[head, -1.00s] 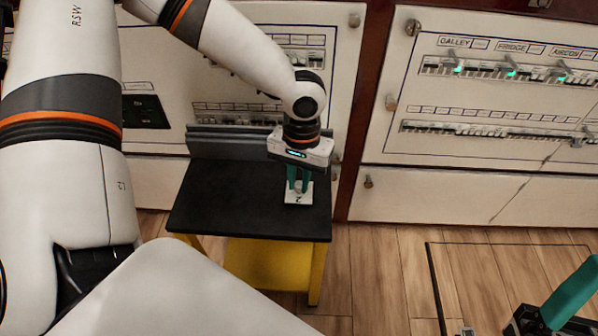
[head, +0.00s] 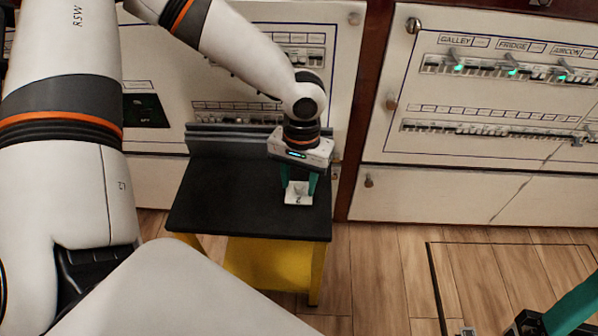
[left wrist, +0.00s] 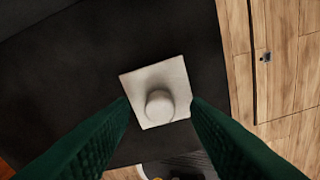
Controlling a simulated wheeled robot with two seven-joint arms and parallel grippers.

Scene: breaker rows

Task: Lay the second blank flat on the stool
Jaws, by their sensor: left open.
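A white square blank (head: 298,199) with a round knob lies flat on the black top of the stool (head: 225,205), near its right edge. In the left wrist view the blank (left wrist: 145,82) lies on the black surface with its knob toward me. My left gripper (head: 299,188) is right above the blank, its green fingers open on either side of it. In the left wrist view the fingers (left wrist: 160,103) stand apart with the knob between them, and they do not grip it. A green finger of my right gripper (head: 575,305) shows at the lower right corner; its other finger is out of frame.
The stool has yellow legs (head: 317,275) and stands against a white breaker panel (head: 345,60). A second panel (head: 450,170) with breaker rows and green lights is at the right.

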